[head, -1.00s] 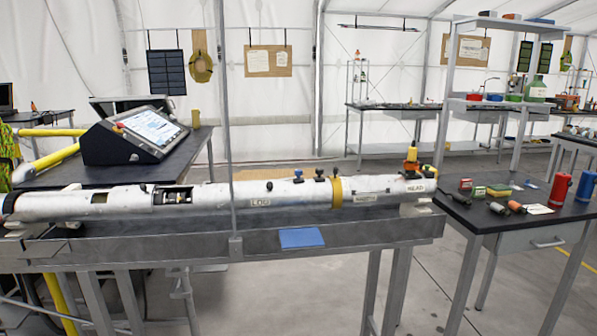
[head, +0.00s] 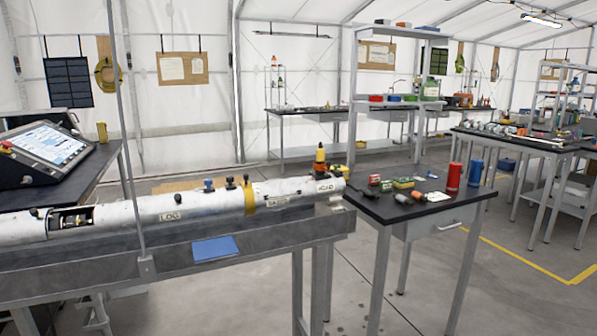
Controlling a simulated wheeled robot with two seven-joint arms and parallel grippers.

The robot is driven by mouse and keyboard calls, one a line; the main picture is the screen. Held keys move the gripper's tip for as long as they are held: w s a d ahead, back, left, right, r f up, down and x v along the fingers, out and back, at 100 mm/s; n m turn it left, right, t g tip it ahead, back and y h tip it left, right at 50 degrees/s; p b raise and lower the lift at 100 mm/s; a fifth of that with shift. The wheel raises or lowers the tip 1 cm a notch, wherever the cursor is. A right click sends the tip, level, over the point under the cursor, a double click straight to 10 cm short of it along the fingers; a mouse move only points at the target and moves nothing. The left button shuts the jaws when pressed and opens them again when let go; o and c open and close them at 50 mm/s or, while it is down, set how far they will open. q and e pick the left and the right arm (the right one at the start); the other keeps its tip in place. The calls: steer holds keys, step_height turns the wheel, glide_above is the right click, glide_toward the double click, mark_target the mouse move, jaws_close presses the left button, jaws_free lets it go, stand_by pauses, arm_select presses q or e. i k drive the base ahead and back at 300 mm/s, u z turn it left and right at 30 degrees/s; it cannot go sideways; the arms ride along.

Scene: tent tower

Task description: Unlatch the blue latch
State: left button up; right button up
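The long white tube (head: 195,206) lies along the metal trough bench (head: 270,242) in the head view. A small blue latch (head: 208,184) stands up on top of the tube, to the left of the yellow band (head: 250,198). Black knobs (head: 230,182) stand on the tube close to the blue latch, on its right. Another dark knob (head: 164,190) sits to its left. The blue latch is small, so its exact setting is hard to tell. Neither of my grippers is in view, and nothing touches the latch.
A thin grey post (head: 127,130) rises in front of the tube. A blue sheet (head: 215,248) hangs at the bench's front edge. Open floor lies further right.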

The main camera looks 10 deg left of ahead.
mark_target(208, 182)
steer(key=z, duration=1)
steer(key=i, duration=1.55)
steer(key=u, duration=2.55)
